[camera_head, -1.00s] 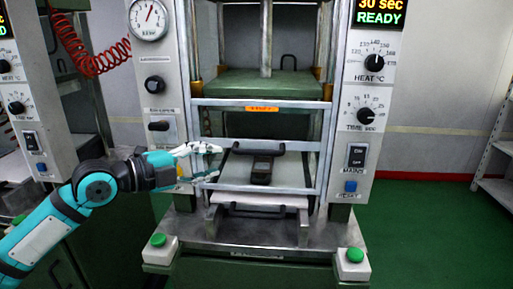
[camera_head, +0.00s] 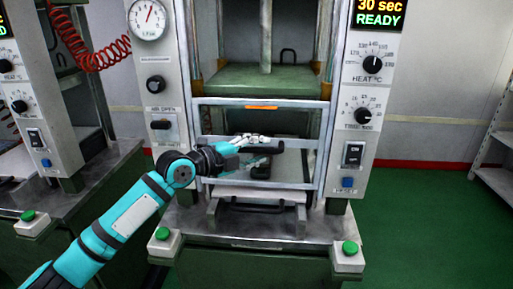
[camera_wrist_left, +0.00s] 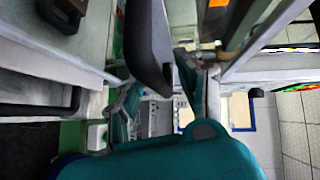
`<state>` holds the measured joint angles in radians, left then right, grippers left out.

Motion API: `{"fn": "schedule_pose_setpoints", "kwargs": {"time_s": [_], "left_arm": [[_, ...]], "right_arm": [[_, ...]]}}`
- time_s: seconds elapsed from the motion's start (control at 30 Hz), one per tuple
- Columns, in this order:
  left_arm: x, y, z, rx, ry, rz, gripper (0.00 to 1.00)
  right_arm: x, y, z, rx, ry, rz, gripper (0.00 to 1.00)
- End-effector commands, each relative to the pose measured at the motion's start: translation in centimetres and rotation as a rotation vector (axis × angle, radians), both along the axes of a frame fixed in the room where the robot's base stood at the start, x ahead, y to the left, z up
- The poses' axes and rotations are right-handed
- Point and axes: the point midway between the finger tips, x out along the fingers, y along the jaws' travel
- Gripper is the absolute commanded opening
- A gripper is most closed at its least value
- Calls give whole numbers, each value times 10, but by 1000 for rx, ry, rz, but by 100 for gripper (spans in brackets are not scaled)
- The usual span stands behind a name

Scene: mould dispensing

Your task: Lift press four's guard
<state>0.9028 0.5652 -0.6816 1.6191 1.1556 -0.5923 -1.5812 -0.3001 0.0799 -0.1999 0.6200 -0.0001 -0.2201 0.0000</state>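The press guard (camera_head: 213,101) is a grey metal frame with an orange label, lowered across the front of the press. Its black horizontal handle (camera_head: 272,149) runs across the frame's middle. My left gripper (camera_head: 250,140) reaches in from the left and is at the handle. In the left wrist view the dark handle bar (camera_wrist_left: 148,45) runs between the two spread fingers (camera_wrist_left: 158,96). The fingers look open, and I cannot tell whether either touches the bar. The arm and gripper hide part of the handle and the lower left of the guard. My right gripper is not in view.
A dark mould part (camera_head: 261,171) sits behind the guard on a light tray (camera_head: 240,191) with a black front handle (camera_head: 256,208). Green buttons (camera_head: 162,233) (camera_head: 350,247) flank the base. The display (camera_head: 380,13) reads READY. Another press stands left; open floor lies right.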

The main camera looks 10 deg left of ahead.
Motion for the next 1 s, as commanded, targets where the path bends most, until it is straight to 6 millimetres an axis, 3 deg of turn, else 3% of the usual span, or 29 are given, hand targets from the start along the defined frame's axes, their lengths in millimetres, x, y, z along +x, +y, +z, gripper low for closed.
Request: {"fn": "schedule_pose_setpoints", "kwargs": {"time_s": [0.07,0.37,0.8,1.0], "left_arm": [[0,0,0,0,0,0,38],[0,0,0,0,0,0,0],[0,0,1,1,-1,0,0],[0,1,23,0,-6,0,0]], "right_arm": [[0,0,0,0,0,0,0],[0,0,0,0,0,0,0],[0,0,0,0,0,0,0],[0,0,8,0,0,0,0]]}}
